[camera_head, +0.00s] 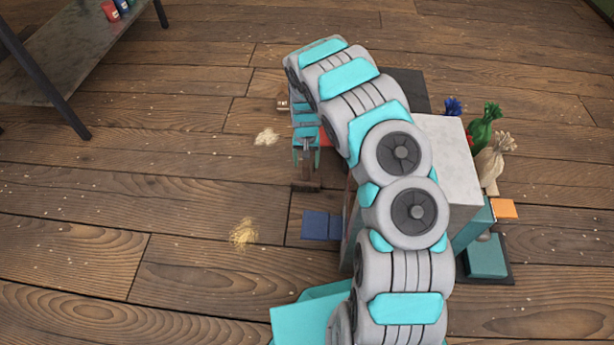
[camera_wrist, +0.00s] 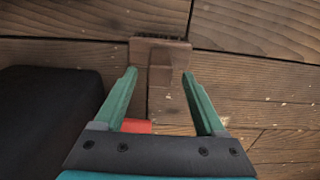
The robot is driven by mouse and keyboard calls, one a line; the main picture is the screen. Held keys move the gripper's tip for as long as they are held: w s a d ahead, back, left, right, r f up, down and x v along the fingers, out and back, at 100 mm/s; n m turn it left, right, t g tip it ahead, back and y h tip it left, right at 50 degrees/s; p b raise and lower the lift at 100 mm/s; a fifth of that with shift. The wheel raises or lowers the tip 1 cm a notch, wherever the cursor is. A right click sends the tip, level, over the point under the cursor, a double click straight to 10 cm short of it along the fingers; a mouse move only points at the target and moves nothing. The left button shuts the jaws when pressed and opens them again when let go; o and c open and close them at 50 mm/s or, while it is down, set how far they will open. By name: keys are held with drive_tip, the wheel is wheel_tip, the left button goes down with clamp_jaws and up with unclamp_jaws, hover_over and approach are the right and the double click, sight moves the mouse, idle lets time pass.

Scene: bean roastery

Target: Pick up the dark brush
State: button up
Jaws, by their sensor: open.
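The brush, brown wood with dark bristles along one edge, lies on the plank floor. In the wrist view the brush (camera_wrist: 160,53) has its wide head just beyond my fingertips and a narrower part reaching back between them. My gripper (camera_wrist: 160,75) is open, one finger on each side of that part, with a visible gap on both sides. In the head view my gripper (camera_head: 306,163) points down over the brush (camera_head: 306,187), whose head shows just below the fingers; the rest is partly hidden by them.
A red item (camera_wrist: 138,126) lies close behind the brush. A dark box (camera_wrist: 45,120) stands close left in the wrist view. Pale heaps (camera_head: 244,235) lie left, where the floor is mostly clear. A table (camera_head: 75,45) stands upper left.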

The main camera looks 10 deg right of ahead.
sight(306, 170)
wheel_tip(306, 170, down, 5)
drive_tip(key=shift+s+r, duration=0.15)
drive_tip(key=shift+r, duration=0.05)
drive_tip(key=shift+c, duration=0.2)
clamp_jaws()
idle(0.4)
